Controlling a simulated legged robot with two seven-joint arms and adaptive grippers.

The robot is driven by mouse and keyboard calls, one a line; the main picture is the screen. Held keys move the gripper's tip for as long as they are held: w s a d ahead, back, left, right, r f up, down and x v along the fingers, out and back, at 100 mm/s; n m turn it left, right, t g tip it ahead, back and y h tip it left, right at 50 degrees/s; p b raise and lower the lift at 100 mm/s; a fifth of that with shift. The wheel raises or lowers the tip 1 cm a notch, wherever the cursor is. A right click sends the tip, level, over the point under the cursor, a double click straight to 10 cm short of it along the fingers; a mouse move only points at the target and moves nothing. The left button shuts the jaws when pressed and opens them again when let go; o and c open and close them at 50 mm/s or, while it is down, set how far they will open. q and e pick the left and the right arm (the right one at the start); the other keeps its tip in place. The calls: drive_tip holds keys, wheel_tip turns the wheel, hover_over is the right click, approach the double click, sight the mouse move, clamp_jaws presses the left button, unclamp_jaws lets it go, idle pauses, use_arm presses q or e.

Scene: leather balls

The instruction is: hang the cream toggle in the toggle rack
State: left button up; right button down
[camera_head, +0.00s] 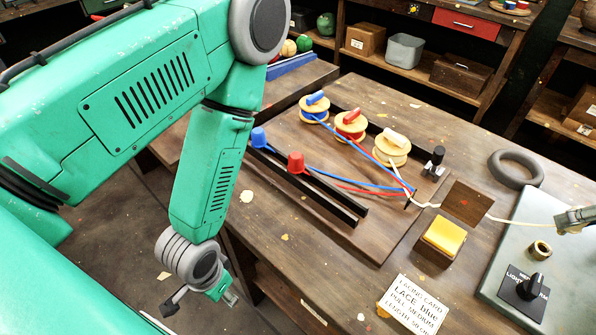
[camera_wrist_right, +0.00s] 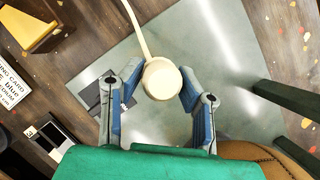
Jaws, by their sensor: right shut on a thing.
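The cream toggle (camera_wrist_right: 163,78) is a round knob on a cream cord, which runs up from it in the right wrist view. My right gripper (camera_wrist_right: 160,100) is shut on it, above the grey plate. In the head view the right gripper (camera_head: 572,219) is at the right edge. The cream cord runs left from it across a dark square (camera_head: 467,202) to a small guide near the cream spool (camera_head: 392,149). The toggle rack (camera_head: 330,195) has dark rails, with a blue toggle (camera_head: 259,137) and a red toggle (camera_head: 296,162) at their left ends. My left gripper (camera_head: 205,293) hangs low, left of the table; its jaws are unclear.
A yellow-topped block (camera_head: 443,237), a printed card (camera_head: 413,306), a grey ring (camera_head: 515,168), a brass ring (camera_head: 540,249) and a black knob box (camera_head: 524,292) lie near the grey plate (camera_head: 515,235). Blue and red cords cross the rack board. A black peg (camera_head: 435,160) stands at its right.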

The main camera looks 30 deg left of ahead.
drive_tip(key=shift+r, duration=0.1)
idle(0.4)
drive_tip(key=shift+r+p, duration=1.1)
drive_tip(key=shift+r, duration=0.85)
drive_tip(key=shift+f, duration=0.1)
